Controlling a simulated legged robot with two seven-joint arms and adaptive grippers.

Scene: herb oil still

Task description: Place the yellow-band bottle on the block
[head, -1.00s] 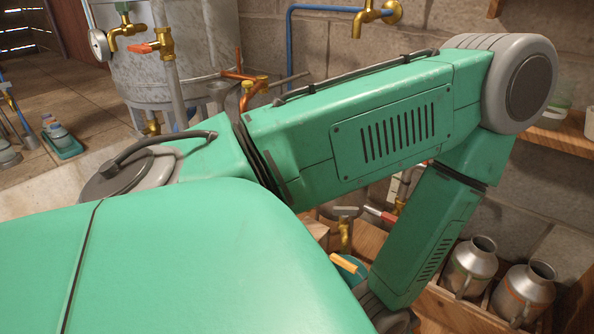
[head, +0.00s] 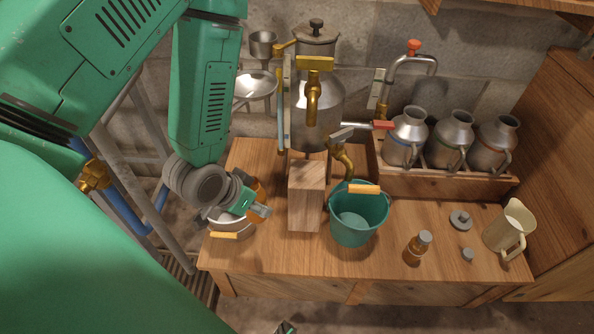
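A small amber bottle with a grey cap (head: 414,250) stands upright on the wooden bench, right of the teal bucket; its band colour is too small to tell. The wooden block (head: 305,197) stands upright left of the bucket, with nothing on its top. My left gripper (head: 263,210) is left of the block, over a metal pot, its fingers pointing right. I cannot tell whether its fingers are apart. An amber object (head: 254,188) shows partly behind it, mostly hidden. A small dark piece at the bottom edge may be my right gripper (head: 286,327); its state is unclear.
The teal bucket (head: 358,217) stands close right of the block, below brass taps (head: 313,88). The metal pot (head: 232,228) is at the left end. A cream jug (head: 510,228) and small lids (head: 461,219) are at right. Several metal cans (head: 455,138) stand behind.

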